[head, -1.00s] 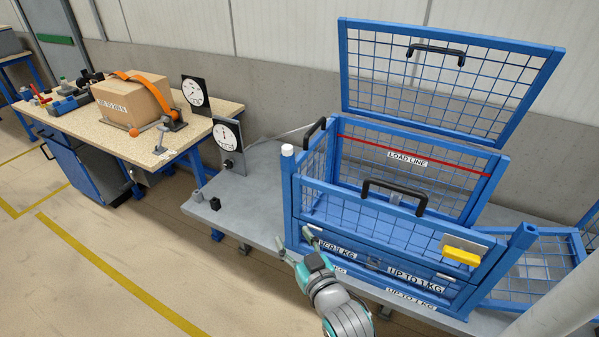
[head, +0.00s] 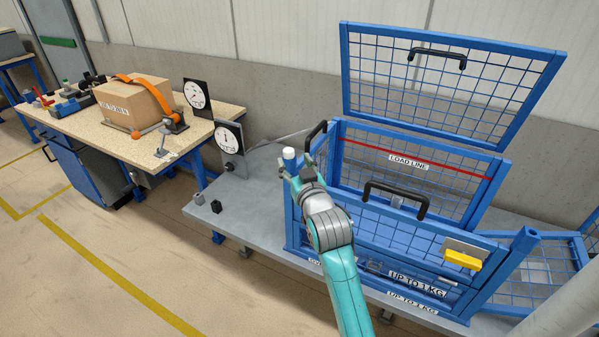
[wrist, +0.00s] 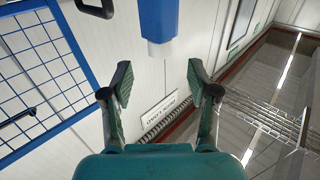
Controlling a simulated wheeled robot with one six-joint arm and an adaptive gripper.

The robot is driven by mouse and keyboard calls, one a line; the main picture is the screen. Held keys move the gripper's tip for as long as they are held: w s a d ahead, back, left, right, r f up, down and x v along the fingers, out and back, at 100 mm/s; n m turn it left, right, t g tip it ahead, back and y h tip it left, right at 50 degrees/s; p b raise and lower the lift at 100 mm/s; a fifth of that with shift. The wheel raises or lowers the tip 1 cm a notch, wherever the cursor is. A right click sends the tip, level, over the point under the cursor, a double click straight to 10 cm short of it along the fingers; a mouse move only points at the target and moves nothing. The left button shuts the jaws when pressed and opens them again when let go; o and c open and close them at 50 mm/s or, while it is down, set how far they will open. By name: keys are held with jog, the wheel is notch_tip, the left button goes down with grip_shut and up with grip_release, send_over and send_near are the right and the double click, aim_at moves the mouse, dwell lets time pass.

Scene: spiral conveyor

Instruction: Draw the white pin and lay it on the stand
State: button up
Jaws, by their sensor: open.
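The white pin (head: 289,153) shows as a short white cap at the top of the near-left corner post of the blue mesh cage (head: 420,245). In the wrist view, the blue post ends in a white tip (wrist: 160,50) at the upper middle. My gripper (head: 291,171) is right by the pin in the head view, just below the white cap. In the wrist view, my gripper (wrist: 160,85) has its two fingers spread apart and empty, with the white tip above the gap between them. I cannot tell which thing is the stand.
The cage's mesh lid (head: 440,95) stands open at the back. A bench with a carton (head: 135,103) is further left.

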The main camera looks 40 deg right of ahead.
aim_at(290, 154)
jog(key=shift+x, duration=3.15)
jog(key=shift+c, duration=0.2)
grip_shut()
